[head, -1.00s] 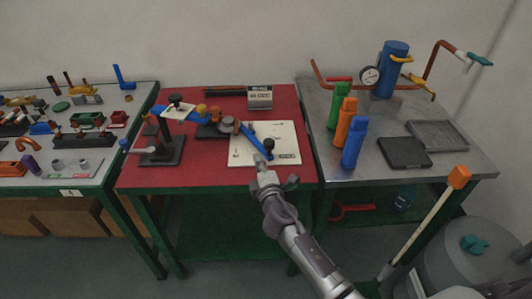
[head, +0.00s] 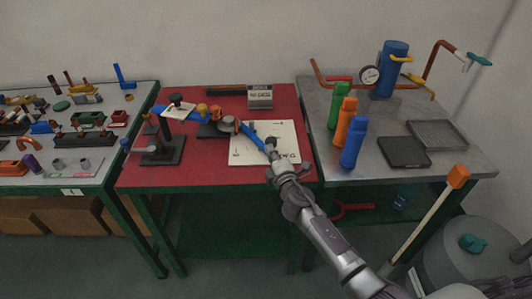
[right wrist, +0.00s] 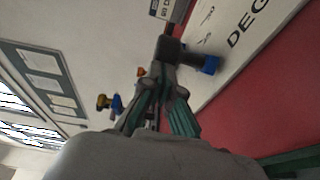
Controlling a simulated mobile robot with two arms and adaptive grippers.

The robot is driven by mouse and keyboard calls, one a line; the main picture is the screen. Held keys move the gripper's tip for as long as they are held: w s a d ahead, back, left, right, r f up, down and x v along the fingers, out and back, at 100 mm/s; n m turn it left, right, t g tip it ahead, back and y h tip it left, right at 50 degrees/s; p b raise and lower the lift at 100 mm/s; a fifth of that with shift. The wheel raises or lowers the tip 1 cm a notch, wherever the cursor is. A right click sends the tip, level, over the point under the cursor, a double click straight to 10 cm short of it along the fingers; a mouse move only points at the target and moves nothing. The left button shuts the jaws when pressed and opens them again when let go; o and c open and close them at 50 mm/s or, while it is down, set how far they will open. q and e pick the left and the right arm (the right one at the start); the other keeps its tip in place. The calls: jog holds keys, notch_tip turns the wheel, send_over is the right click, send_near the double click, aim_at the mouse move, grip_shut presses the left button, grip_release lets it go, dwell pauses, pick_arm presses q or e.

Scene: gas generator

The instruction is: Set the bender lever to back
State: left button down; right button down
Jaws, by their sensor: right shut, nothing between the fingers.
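The bender (head: 229,124) stands on the red-topped table, and its blue lever (head: 252,136) slants toward the front right over a white printed sheet. The lever's front end with its black knob (right wrist: 170,48) shows in the right wrist view, just beyond my fingertips. My right gripper (head: 271,150) is shut and empty at that end, and covers the knob in the head view. It also shows in the right wrist view (right wrist: 160,85). I cannot tell whether the fingers touch the knob. My left gripper is not in view.
The white sheet (head: 247,157) lies under the lever. A black-based stand (head: 162,151) is at the left of the red table (head: 215,178). Green, orange and blue bottles (head: 352,143) stand on the metal table at right. A crowded table (head: 85,180) is at left.

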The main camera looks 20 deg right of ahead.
jog(key=d+n+y, duration=0.1)
jog(key=d, duration=0.1)
jog(key=w+d+n+y, duration=0.1)
jog(key=d+y, duration=0.1)
jog(key=shift+w+d+b, duration=0.1)
jog(key=shift+d+b, duration=0.3)
jog(key=w+d+y+b, duration=0.1)
jog(key=w+d+n+y+b, duration=0.1)
jog(key=d, duration=0.1)
jog(key=d+n+g+b, duration=0.1)
jog(key=d, duration=0.1)
jog(key=shift+w+d+f+y, duration=0.1)
jog(key=shift+w+y, duration=0.3)
jog(key=shift+w+d, duration=0.45)
jog(key=shift+d, duration=0.1)
jog(key=shift+s, duration=0.1)
